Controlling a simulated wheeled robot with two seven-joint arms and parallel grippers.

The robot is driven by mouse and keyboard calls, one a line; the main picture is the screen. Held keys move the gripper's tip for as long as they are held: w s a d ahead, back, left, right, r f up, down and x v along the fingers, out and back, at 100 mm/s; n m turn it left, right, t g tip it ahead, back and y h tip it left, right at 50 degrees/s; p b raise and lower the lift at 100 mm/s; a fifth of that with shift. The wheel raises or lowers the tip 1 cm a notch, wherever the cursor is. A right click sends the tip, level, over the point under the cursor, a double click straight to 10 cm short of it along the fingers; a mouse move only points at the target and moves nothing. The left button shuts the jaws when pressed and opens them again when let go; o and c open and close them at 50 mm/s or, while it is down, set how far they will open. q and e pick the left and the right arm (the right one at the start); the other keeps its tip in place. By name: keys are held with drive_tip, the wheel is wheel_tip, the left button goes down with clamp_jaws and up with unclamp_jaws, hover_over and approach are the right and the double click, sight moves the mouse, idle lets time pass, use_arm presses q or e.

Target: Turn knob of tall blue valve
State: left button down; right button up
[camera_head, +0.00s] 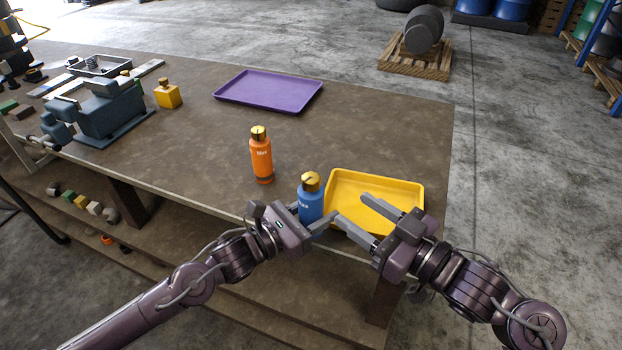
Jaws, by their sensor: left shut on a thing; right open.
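The blue valve (309,205) stands upright near the front edge of the table, with a brass-coloured knob (311,181) on top. My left gripper (318,222) is shut on the lower part of the blue valve's body, and its fingers hide some of it. My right gripper (352,212) is open and empty, just right of the blue valve and over the front of the yellow tray. Its fingers point up and left, apart from the knob. An orange valve (261,158) with a brass-coloured top stands upright behind and left of the blue one.
The empty yellow tray (411,186) lies right of the blue valve. An empty purple tray (268,91) lies farther back. A grey-blue vise (110,112) and a small yellow bottle (167,95) stand at the left. The table's middle (200,150) is clear.

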sight(318, 185)
drive_tip(key=x, duration=1.2)
